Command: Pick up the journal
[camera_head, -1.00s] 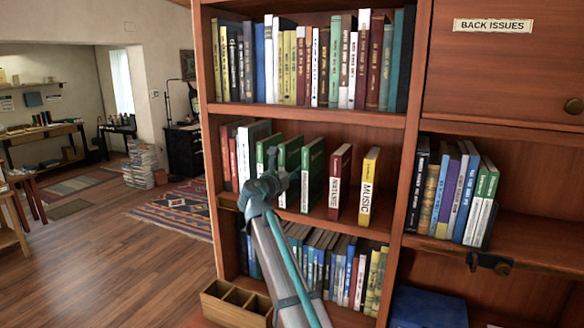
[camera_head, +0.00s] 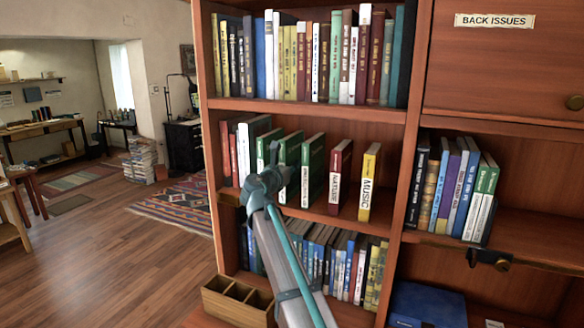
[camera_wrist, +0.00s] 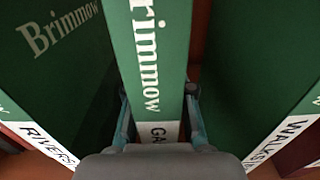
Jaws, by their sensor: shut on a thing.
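My gripper (camera_wrist: 158,112) is shut on a green journal (camera_wrist: 160,45), one finger on each side of its spine. The spine reads "rimmow" in white, with a white label starting "GA"; the rest is hidden by my gripper. In the head view this appears to be the middle green volume (camera_head: 290,149) on the middle shelf, partly behind my wrist. Similar green volumes stand on either side in the wrist view: one labelled "RIVERS" (camera_wrist: 55,70) on the left, one labelled "WALKS" (camera_wrist: 265,70) on the right, with gaps between.
A dark red book labelled "NATURE" (camera_head: 340,172) and a yellow "MUSIC" book (camera_head: 369,180) stand to the right on the same shelf. Full rows of books fill the shelves above and below. A wooden divided tray (camera_head: 237,303) sits at the lower left. Open floor lies left.

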